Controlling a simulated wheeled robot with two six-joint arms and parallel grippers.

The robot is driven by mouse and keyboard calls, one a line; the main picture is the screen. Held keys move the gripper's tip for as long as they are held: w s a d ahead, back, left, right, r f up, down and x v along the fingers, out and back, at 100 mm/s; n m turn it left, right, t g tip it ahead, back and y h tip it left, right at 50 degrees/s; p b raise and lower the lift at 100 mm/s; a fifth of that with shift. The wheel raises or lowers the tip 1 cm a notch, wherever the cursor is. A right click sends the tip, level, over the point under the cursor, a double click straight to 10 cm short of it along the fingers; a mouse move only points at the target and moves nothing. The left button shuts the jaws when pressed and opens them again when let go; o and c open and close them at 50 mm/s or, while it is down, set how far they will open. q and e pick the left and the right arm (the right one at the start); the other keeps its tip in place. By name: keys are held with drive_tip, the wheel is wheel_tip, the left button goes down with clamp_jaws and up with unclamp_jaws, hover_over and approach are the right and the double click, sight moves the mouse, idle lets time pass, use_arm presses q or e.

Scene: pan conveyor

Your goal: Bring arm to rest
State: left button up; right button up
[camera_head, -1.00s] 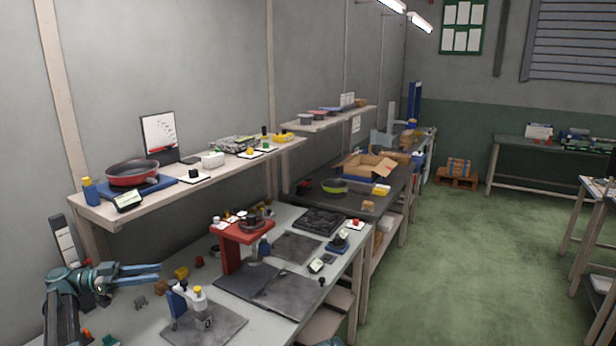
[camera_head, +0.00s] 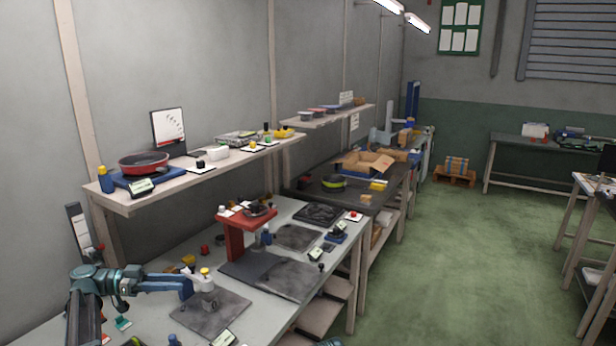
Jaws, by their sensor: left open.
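My left arm comes in at the lower left. Its teal left gripper (camera_head: 186,285) has blue fingers pointing right, over the near workbench (camera_head: 150,322). The fingers are open, and nothing shows held in them. Their tips overlap in the picture a small white device with a yellow top (camera_head: 205,286); I cannot tell whether they touch it. The device stands on a dark square plate (camera_head: 213,317).
A shelf (camera_head: 130,202) above the bench holds a red pan (camera_head: 143,164). A red stand (camera_head: 240,240) and dark plates sit to the right of the gripper. Small loose parts lie around the arm. The green floor (camera_head: 440,270) to the right is open.

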use_arm(q)
drive_tip(key=s+d+f+n+g+y+b, duration=0.25)
drive_tip(key=s+d+f+y, duration=0.2)
drive_tip(key=d+f, duration=0.6)
drive_tip(key=s+d+f+n+g+y+b, duration=0.25)
drive_tip(key=s+d+f, duration=0.35)
drive_tip(key=d, duration=0.7)
drive_tip(key=s+d+f+n+t+y+b, duration=0.1)
drive_tip(key=s+d+f+n+y+b, duration=0.4)
drive_tip(key=s+f+y, duration=0.65)
wheel_tip(320, 180, up, 12)
drive_tip(key=s+h+p, duration=0.1)
drive_tip(key=s+p, duration=0.1)
drive_tip(key=p, duration=1.1)
drive_tip(key=shift+d+f, duration=0.2)
drive_tip(key=shift+d, duration=0.25)
